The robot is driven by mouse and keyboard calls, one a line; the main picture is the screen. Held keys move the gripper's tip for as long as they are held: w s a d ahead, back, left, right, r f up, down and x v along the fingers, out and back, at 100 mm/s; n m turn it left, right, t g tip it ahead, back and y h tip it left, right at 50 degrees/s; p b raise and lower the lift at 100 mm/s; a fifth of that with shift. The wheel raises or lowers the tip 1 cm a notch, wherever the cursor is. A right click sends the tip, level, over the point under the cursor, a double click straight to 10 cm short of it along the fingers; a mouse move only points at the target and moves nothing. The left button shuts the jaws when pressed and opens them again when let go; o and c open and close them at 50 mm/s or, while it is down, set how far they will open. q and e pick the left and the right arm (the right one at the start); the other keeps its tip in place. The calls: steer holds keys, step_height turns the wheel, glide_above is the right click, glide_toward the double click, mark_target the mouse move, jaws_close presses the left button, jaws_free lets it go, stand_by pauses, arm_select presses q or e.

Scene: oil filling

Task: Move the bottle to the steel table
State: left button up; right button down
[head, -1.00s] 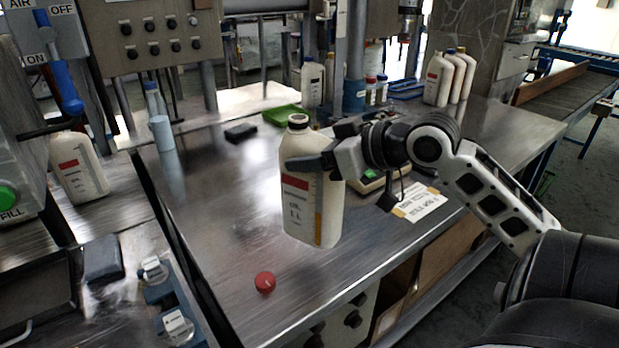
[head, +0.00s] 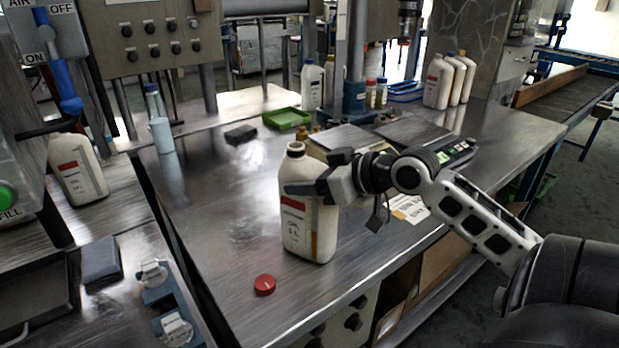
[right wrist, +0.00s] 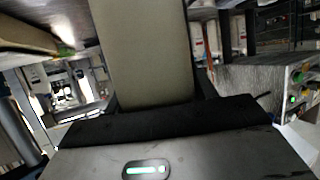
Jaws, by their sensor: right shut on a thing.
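A white oil bottle (head: 310,230) with a red and white label stands upright and open-topped over the front part of the steel table (head: 225,225). Its base appears to be on or very near the table top. My right gripper (head: 312,187) is shut around the upper part of the bottle, coming from the right. In the right wrist view the pale bottle side (right wrist: 140,50) fills the middle, close against the gripper (right wrist: 155,112). My left gripper is not in view.
A red cap (head: 265,285) lies on the table in front of the bottle. A green tray (head: 287,118), a black block (head: 240,133) and a scale (head: 350,140) are behind. Several white bottles (head: 448,80) stand at the back right. Another bottle (head: 78,170) is at the left machine.

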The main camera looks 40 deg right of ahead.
steer(key=shift+c, duration=2.4)
jaws_free()
steer(key=shift+f, duration=0.1)
steer(key=v, duration=1.2)
